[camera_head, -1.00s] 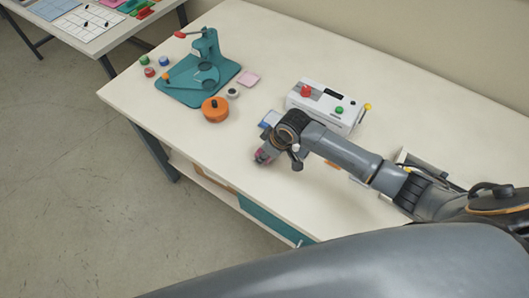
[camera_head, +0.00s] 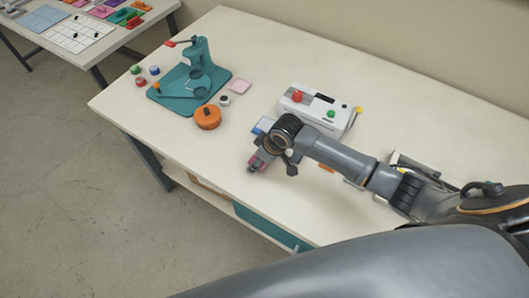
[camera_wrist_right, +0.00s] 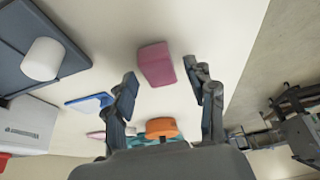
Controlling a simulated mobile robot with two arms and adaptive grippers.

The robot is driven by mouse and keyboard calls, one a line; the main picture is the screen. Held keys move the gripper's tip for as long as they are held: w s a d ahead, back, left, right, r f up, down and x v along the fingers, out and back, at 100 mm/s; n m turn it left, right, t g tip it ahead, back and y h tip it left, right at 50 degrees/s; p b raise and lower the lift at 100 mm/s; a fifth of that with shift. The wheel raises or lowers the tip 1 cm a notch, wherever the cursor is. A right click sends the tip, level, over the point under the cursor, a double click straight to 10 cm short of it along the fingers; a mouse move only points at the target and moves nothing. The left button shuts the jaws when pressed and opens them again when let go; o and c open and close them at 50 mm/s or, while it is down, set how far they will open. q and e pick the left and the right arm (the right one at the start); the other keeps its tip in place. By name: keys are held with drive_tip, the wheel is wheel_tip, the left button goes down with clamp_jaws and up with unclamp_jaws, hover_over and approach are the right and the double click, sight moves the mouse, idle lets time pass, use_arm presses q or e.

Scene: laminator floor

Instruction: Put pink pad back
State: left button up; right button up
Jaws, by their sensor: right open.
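A magenta block (camera_wrist_right: 156,63) lies on the bench top, between and beyond the fingertips of my right gripper (camera_wrist_right: 165,85) in the right wrist view. The fingers are open, with clear gaps to the block on both sides. In the head view the right gripper (camera_head: 260,160) points down near the bench's front edge, and a bit of magenta shows at its fingers. A flat pale pink square (camera_head: 239,87) lies right of the teal press (camera_head: 190,90); a pale pink sliver (camera_wrist_right: 96,134) also shows in the wrist view. My left gripper is out of view.
An orange round container (camera_head: 207,118) stands in front of the press, with a small dark-topped pot (camera_head: 225,100) beside it. A white machine with buttons (camera_head: 315,112) stands behind my right arm. A blue item (camera_wrist_right: 92,101) lies near the gripper. A side table (camera_head: 80,35) holds colored pieces.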

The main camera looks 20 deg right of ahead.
drive_tip(key=b+v, duration=0.1)
drive_tip(key=v, duration=1)
drive_tip(key=shift+s, duration=0.15)
